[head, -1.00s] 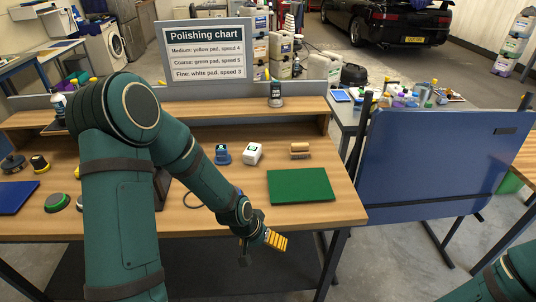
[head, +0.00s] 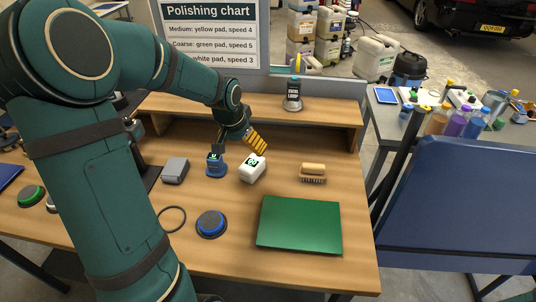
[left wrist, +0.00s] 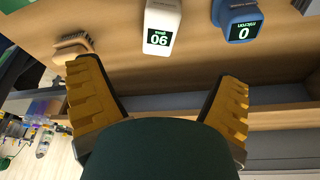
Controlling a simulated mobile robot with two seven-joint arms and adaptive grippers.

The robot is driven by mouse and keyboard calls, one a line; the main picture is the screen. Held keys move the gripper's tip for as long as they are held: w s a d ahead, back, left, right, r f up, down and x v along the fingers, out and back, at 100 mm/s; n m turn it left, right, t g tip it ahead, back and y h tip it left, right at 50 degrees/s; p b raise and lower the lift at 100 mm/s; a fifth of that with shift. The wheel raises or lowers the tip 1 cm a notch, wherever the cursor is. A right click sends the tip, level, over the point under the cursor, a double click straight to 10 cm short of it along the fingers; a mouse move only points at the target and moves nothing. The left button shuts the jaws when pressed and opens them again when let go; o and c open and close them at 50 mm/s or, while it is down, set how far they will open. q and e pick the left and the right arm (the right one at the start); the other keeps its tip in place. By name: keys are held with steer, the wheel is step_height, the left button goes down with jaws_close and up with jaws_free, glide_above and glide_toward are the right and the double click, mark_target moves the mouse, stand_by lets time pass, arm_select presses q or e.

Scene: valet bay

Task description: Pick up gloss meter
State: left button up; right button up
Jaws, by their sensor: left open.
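The gloss meter (head: 252,170) is a small white device whose dark display reads 90 gloss. It stands on the wooden bench, and it also shows in the left wrist view (left wrist: 162,18), ahead of the fingers and between their lines. My left gripper (head: 239,149) is open and empty, with yellow ribbed fingers, above and just behind the meter in the head view. In the left wrist view its fingers (left wrist: 158,76) are wide apart, with nothing between them. My right gripper is in neither current view.
A blue micron gauge (head: 216,168) stands close left of the meter. A grey box (head: 175,171) lies farther left, a wooden brush (head: 313,172) to the right. A green mat (head: 299,225) and a round blue-topped disc (head: 211,224) lie in front. A raised shelf (head: 325,120) runs behind.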

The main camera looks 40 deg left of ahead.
mark_target(252, 162)
arm_select(q)
steer(key=b+x, duration=0.1)
steer(key=x, duration=0.6)
steer(key=shift+w+f+b, duration=0.2)
steer(key=shift+f+b, duration=0.15)
steer(key=shift+b+x, duration=0.7)
steer(key=shift+x, duration=2.25)
steer(key=shift+w, duration=0.1)
steer(key=c, duration=1.3)
